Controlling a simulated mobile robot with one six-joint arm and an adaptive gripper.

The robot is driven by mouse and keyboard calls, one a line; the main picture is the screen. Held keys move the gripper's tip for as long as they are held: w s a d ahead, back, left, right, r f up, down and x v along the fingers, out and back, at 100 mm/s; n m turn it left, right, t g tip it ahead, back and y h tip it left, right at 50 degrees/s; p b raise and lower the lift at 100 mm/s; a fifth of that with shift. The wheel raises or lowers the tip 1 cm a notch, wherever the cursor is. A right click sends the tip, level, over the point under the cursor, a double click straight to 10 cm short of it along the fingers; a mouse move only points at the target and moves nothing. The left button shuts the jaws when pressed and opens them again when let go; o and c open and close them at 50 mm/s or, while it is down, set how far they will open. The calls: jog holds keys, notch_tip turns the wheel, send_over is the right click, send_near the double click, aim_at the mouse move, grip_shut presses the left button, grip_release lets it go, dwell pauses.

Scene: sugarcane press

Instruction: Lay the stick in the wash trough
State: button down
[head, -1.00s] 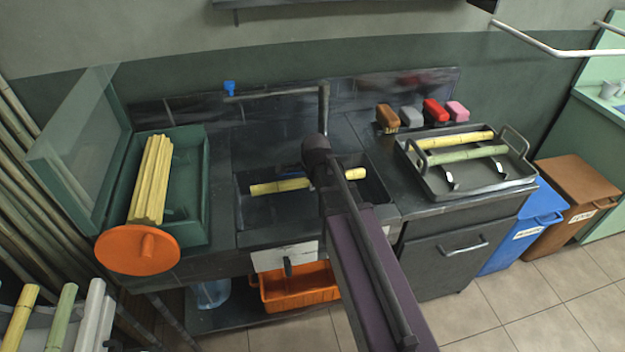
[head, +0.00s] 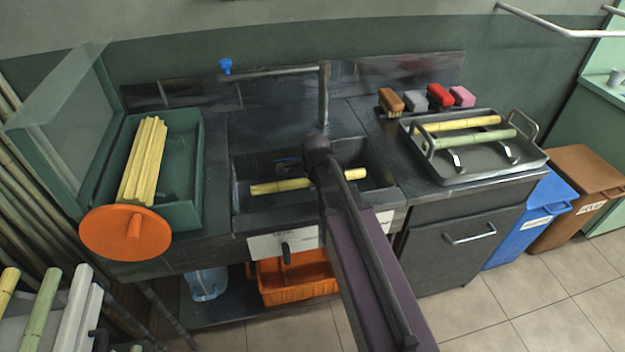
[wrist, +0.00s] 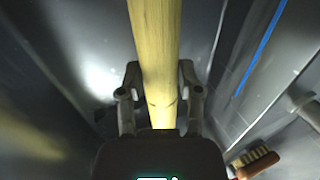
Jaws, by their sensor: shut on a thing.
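A yellow cane stick (head: 280,187) lies crosswise at the wash trough (head: 236,222), the dark basin below the tap, within its outline in the head view. My arm hides the stick's middle. My gripper (wrist: 159,92) is shut around the stick, which runs up the wrist view (wrist: 153,40) between the two fingers. In the head view the gripper is hidden behind my arm. I cannot tell whether the stick touches the trough floor.
A tap (head: 324,100) stands behind the trough. A metal tray (head: 480,165) with two sticks and several brushes (head: 440,96) are on the right counter. A green box (head: 185,205) with yellow sticks and an orange disc (head: 125,233) are at left.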

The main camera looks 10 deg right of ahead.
jog(key=shift+f+b, duration=1.25)
jog(key=shift+f, duration=0.3)
jog(key=shift+c, duration=1)
grip_release()
jog(key=shift+o, duration=1)
jog(key=shift+r, duration=0.1)
jog(key=p+v, duration=0.6)
jog(key=v, duration=0.1)
jog(key=shift+p, duration=0.3)
